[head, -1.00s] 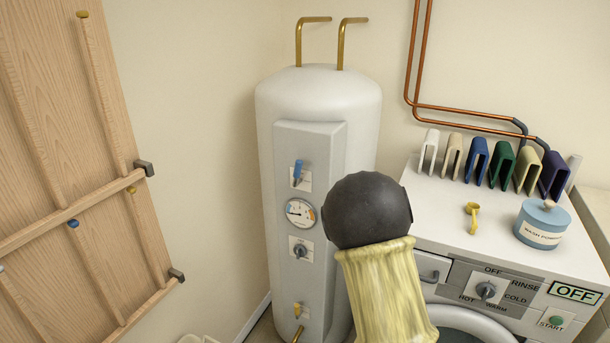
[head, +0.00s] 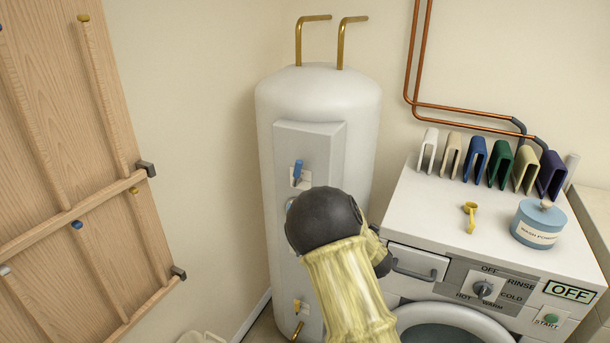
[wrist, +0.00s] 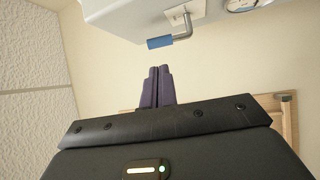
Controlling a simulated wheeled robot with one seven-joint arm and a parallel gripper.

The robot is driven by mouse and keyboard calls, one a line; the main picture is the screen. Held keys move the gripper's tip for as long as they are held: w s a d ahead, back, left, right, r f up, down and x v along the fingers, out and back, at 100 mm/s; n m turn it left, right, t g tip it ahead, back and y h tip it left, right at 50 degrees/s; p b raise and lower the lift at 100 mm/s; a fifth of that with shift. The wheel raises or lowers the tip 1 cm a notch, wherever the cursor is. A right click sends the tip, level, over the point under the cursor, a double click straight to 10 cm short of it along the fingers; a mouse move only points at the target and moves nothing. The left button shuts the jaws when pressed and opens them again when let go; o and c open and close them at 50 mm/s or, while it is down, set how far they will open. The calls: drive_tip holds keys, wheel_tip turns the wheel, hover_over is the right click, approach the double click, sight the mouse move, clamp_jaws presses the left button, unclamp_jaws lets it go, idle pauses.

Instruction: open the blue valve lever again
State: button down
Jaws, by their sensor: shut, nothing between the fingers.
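The blue valve lever (head: 298,170) is on the grey front panel of the white water tank (head: 330,90). In the head view its blue handle points up from its pivot on a pale plate. The lever also shows in the wrist view (wrist: 160,42), near the top, on a bent grey stem. My gripper (wrist: 158,72) shows in the wrist view with its two dark purple fingers together and nothing between them. The fingertips are below the blue handle in that picture, with a visible gap. In the head view my gripper is hidden behind my dark, rounded arm joint.
A yellow-handled tap (head: 298,306) is low on the panel. The gauge (wrist: 240,4) is mostly hidden by my arm in the head view. A washing machine (head: 430,205) stands right of the tank, with a blue pot (head: 538,226) on top. A wooden rack (head: 60,130) is at left.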

drive_tip(key=p, duration=0.4)
approach(300, 171)
drive_tip(key=x, duration=0.5)
drive_tip(key=shift+w+a+r, duration=0.1)
drive_tip(key=shift+a+r, duration=0.1)
drive_tip(key=shift+w+a+p, duration=0.35)
drive_tip(key=shift+w+p, duration=0.15)
drive_tip(key=shift+w, duration=0.15)
